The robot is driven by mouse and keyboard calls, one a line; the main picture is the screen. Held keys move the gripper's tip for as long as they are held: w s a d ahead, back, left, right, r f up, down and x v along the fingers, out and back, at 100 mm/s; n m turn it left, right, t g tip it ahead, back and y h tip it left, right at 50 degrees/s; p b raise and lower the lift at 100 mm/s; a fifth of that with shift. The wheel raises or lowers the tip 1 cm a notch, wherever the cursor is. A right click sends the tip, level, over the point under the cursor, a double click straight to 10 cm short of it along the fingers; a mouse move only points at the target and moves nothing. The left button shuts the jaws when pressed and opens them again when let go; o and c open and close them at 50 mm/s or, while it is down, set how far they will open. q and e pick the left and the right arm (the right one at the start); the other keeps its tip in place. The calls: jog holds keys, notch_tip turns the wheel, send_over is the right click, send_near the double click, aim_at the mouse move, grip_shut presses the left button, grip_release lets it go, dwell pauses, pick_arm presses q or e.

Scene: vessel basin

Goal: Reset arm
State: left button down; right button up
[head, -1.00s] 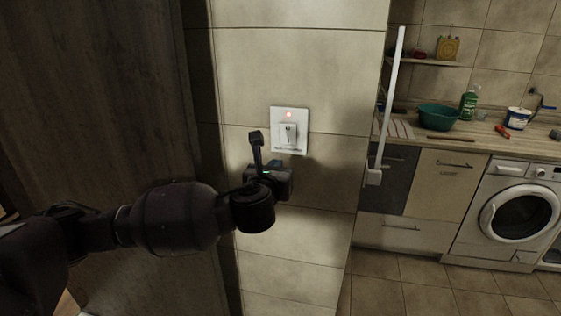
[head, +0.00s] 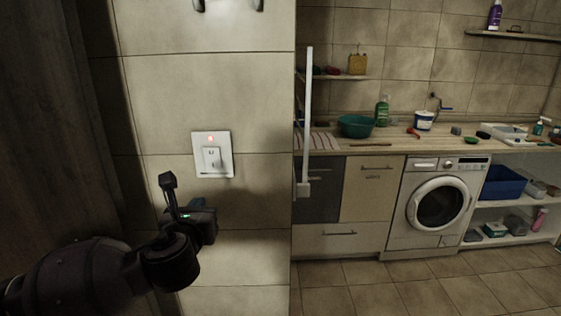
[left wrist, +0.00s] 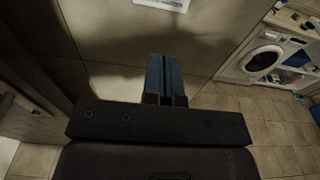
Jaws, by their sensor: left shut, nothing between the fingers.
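My left arm comes in from the lower left of the head view. Its gripper (head: 208,212) is in front of the tiled wall, a little below a white wall switch plate (head: 212,155) with a lit red light, and apart from it. In the left wrist view the two fingers (left wrist: 164,75) lie together, shut and empty, pointing at the wall. The lower edge of the switch plate (left wrist: 165,3) shows at the top of that view. My right gripper is not in view.
A wooden counter (head: 450,143) with a green bowl (head: 356,126) and bottles runs along the back right. A washing machine (head: 436,204) stands below it. A thin white upright bar (head: 307,120) stands beside the wall's edge. The tiled floor (head: 400,286) at right is clear.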

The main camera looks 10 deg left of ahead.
pick_arm(q)
jog(key=w+d+n+h, duration=0.2)
jog(key=d+n+h, duration=0.4)
jog(key=n, duration=0.2)
notch_tip(320, 180, down, 9)
jog(key=s+d+n+g+h, duration=0.1)
jog(key=s+n+h, duration=0.15)
jog(key=n, duration=0.75)
jog(key=s+a+f+n+g+y, duration=0.1)
jog(key=s+a+f+n, duration=0.2)
jog(key=s+f, duration=0.4)
jog(key=s+a+f+n+g+y, duration=0.1)
jog(key=s+a+f+n+y, duration=0.1)
jog(key=s+f+n, duration=0.4)
jog(key=s+a+f+n+g+y+b, duration=0.1)
jog(key=s+f+n, duration=0.4)
jog(key=s+f, duration=0.5)
notch_tip(320, 180, down, 4)
jog(key=a+g+y, duration=0.1)
jog(key=a, duration=0.1)
jog(key=shift+a+f, duration=0.15)
jog(key=shift+a, duration=0.2)
